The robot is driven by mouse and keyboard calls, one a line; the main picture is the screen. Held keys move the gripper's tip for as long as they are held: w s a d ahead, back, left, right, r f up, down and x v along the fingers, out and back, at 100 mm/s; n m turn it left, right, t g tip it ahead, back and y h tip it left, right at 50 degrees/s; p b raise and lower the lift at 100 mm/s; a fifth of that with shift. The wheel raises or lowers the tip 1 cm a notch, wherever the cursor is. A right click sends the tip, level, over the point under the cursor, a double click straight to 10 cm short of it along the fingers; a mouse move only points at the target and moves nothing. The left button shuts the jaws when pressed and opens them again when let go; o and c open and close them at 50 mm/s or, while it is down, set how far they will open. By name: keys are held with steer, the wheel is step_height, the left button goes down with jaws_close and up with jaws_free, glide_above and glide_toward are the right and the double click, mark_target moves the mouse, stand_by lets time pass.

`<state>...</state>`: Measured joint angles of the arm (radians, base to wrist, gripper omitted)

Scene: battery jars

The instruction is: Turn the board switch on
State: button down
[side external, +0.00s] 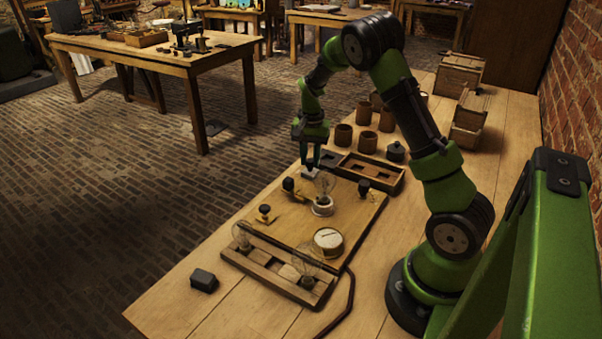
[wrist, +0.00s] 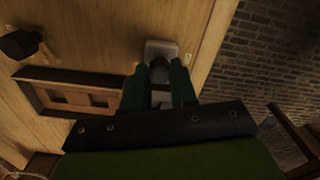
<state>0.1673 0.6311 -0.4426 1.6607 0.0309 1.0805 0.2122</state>
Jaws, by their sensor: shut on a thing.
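The wooden board (side external: 290,222) lies on the bench in the side view and carries a bulb, a dial and several dark knobs. A pale switch base (side external: 310,174) sits near its far edge; it also shows in the wrist view (wrist: 162,46). My gripper (side external: 311,164) points down over this base. In the wrist view my gripper (wrist: 160,78) has its two green fingers on either side of a dark grey switch part (wrist: 158,70) and is shut on it. The fingers hide much of that part, so I cannot tell the switch's position.
A glass bulb (side external: 324,185) and a round dial (side external: 328,240) stand on the board. A compartment tray (side external: 385,178) lies behind it, with several wooden cups (side external: 343,136) beyond. A front tray (side external: 262,275) holds bulbs. A black block (side external: 204,281) lies at the bench's left edge.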

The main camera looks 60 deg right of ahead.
mark_target(310, 160)
stand_by(0.5)
steer(key=c, duration=0.9)
jaws_free()
steer(key=shift+r, duration=0.1)
step_height(310, 160, up, 17)
steer(key=shift+f, duration=0.1)
